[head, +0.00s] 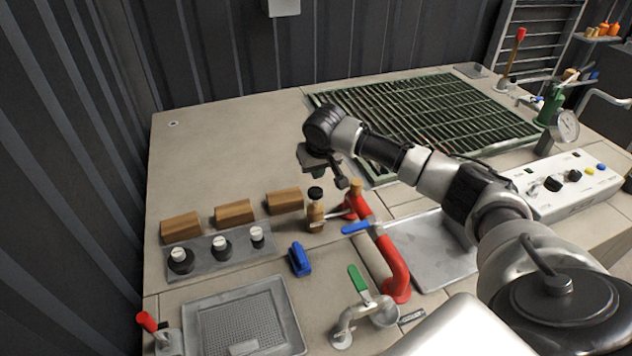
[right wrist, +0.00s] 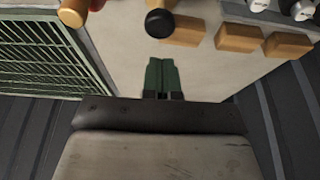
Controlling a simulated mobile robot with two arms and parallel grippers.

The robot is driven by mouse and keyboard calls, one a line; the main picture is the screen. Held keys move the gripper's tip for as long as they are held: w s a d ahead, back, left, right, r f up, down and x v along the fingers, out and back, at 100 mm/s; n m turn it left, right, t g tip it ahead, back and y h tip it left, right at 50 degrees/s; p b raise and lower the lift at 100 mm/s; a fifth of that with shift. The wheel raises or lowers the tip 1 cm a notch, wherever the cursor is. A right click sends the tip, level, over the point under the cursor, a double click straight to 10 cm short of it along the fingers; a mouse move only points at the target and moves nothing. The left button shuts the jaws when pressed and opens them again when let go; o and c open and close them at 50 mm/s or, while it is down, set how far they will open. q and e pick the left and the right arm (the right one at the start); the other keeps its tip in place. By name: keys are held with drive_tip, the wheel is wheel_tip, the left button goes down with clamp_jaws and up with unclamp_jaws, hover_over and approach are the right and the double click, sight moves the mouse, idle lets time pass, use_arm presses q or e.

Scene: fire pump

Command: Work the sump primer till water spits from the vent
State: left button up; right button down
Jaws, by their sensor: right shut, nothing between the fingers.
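My right gripper (head: 319,173) hangs above the counter, beyond the black-capped bottle and left of the green grating. Its green fingers are together and empty in the right wrist view (right wrist: 162,77). At the back right stand a tall lever with a red grip (head: 520,35) and a green hand-pump-like body (head: 550,106). Both are far from the gripper. No label tells me which is the sump primer, and I cannot pick out the vent or any water. My left gripper is not in view.
A green grating (head: 425,108) covers the back. Near my gripper are a bottle (head: 315,212), a red pipe (head: 392,262) with a blue lever, and wooden blocks (head: 234,212). A gauge (head: 567,125) and a white control box (head: 570,184) stand right. The back-left counter is clear.

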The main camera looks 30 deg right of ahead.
sight(316, 194)
drive_tip(key=x, duration=0.3)
drive_tip(key=p+x, duration=0.1)
drive_tip(key=shift+s+f, duration=0.2)
drive_tip(key=shift+f, duration=0.75)
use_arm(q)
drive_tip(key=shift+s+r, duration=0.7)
use_arm(e)
drive_tip(key=shift+f, duration=0.2)
drive_tip(key=shift+f, duration=0.1)
wheel_tip(316, 194, down, 3)
drive_tip(key=shift+f+b, duration=0.1)
drive_tip(key=shift+b, duration=0.3)
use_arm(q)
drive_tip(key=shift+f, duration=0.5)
use_arm(e)
drive_tip(key=shift+s, duration=0.15)
